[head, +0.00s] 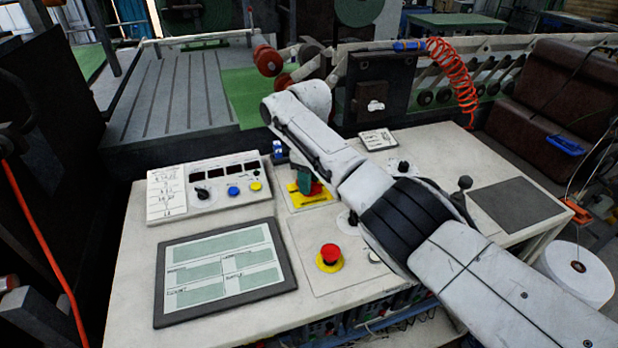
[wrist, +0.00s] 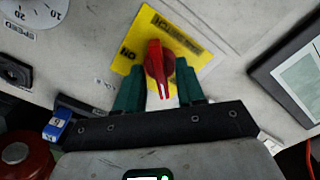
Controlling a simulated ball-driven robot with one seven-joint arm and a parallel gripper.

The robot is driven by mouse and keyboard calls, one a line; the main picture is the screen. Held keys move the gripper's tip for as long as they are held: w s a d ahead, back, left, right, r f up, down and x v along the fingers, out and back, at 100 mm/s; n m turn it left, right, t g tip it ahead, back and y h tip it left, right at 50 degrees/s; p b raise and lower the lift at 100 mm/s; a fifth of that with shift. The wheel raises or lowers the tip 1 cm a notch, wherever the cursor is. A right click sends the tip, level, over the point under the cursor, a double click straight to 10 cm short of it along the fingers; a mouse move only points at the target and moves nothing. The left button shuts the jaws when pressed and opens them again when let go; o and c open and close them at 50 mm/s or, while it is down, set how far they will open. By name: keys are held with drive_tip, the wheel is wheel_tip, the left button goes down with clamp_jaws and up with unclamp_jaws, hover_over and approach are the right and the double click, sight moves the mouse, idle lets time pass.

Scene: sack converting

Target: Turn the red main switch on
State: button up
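The red main switch (wrist: 158,62) is a rotary knob with a raised bar on a yellow plate (wrist: 198,50) with dark lettering. An "ON" label is to the left of the knob in the wrist view. The bar lies roughly up and down in that view. My gripper (wrist: 160,74) has two green fingers, one on each side of the knob. They stand apart, with the knob between them; contact is not clear. In the head view my gripper (head: 307,182) is over the yellow plate (head: 314,199) and hides most of the switch.
A red mushroom button (head: 329,254) on a yellow base sits nearer on the white console. A framed screen (head: 224,270) lies at left, with a meter panel (head: 216,182) behind it. A joystick (head: 463,186) and dark mat (head: 515,205) are at right.

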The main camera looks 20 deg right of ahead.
drive_tip(key=shift+c, duration=0.3)
clamp_jaws()
drive_tip(key=shift+m, duration=0.3)
drive_tip(key=m, duration=0.3)
drive_tip(key=shift+m, duration=0.4)
drive_tip(key=m, duration=0.4)
drive_tip(key=shift+m, duration=0.3)
drive_tip(key=m, duration=0.4)
drive_tip(key=shift+m, duration=2.5)
